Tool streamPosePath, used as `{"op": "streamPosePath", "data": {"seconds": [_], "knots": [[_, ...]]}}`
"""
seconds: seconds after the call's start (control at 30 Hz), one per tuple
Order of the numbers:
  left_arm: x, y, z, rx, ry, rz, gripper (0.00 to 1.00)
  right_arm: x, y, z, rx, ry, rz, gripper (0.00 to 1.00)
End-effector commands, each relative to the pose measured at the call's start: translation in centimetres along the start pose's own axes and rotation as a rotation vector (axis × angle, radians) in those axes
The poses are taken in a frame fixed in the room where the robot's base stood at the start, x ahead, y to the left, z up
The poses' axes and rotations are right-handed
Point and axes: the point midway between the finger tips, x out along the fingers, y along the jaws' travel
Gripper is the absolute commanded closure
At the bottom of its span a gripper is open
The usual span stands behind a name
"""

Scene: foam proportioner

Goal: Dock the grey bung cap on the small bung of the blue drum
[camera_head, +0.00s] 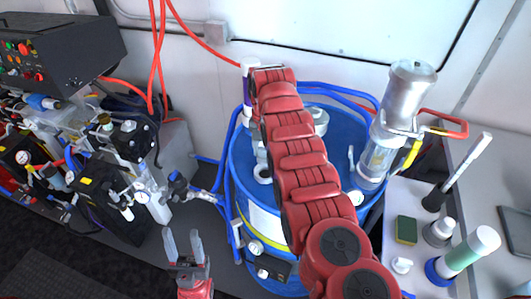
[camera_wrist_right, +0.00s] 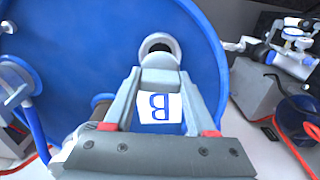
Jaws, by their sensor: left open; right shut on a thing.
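The blue drum (camera_head: 240,160) stands upright in the middle of the head view, and its blue top fills much of the right wrist view (camera_wrist_right: 70,30). A light ring around a dark opening (camera_wrist_right: 158,42), which looks like the small bung, lies just beyond my right fingertips; the ring also shows in the head view (camera_head: 263,173). My right gripper (camera_wrist_right: 160,76) is shut on a small grey piece, apparently the grey bung cap (camera_wrist_right: 160,62), close to the ring; I cannot tell whether they touch. My left gripper (camera_head: 184,245) is open and empty, left of the drum.
A silver pump (camera_head: 408,90) stands at the drum's right. A white tray (camera_head: 425,207) with a sponge (camera_head: 406,230) and bottles is further right. Blue hoses surround the drum. Machinery (camera_head: 110,180) crowds the left. A label marked B (camera_wrist_right: 159,107) shows between my right fingers.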

Motion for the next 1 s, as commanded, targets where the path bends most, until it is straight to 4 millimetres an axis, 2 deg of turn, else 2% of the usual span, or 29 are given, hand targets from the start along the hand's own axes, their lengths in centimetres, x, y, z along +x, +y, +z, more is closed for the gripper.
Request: {"op": "streamPosePath", "data": {"seconds": [0.43, 1.0], "knots": [[-1.1, 0.1, 0.2, 0.000, 0.000, 0.000, 0.50, 4.7, 0.0, 0.2, 0.001, -0.004, 0.001, 0.99], [-1.1, 0.1, 0.2, 0.000, 0.000, 0.000, 0.50, 5.1, 0.0, 0.1, 0.001, -0.001, -0.001, 0.99]]}}
